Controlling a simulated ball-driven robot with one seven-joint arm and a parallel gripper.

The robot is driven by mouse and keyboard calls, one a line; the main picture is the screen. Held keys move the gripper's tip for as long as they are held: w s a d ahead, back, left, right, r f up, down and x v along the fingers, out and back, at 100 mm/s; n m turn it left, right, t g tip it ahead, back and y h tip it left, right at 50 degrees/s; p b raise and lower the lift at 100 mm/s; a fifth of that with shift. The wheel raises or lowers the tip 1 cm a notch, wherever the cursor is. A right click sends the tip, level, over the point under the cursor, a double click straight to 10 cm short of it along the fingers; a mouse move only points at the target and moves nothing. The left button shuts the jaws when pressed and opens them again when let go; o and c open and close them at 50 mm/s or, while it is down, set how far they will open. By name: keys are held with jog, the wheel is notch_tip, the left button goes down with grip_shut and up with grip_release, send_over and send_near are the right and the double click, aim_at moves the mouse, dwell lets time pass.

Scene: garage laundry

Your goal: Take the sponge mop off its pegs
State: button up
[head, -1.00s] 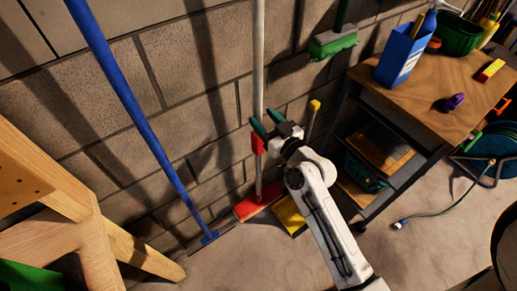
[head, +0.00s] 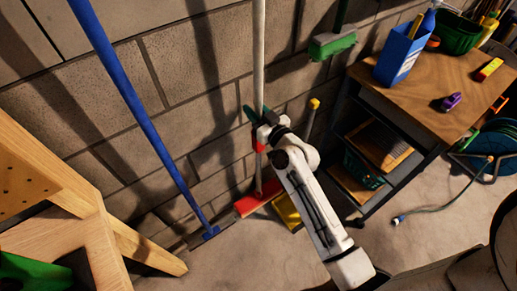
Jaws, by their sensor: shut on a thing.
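The sponge mop has a long pale handle (head: 259,50), a red part on the handle just below my gripper, and a red head (head: 257,198) low down by the wall. It stands near upright against the block wall. Its top runs out of the picture, and no pegs show. My gripper (head: 256,115), with green fingers, is shut on the handle a little above the red part. The wrist hides some of the lower handle.
A blue-handled tool (head: 140,105) leans to the left, beside a wooden frame (head: 80,215). A green brush (head: 332,45) hangs right of the mop. A yellow dustpan (head: 287,212) is close to the mop head. A wooden-topped workbench (head: 440,100) stands at right.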

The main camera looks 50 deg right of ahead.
grip_shut()
dwell(0.9)
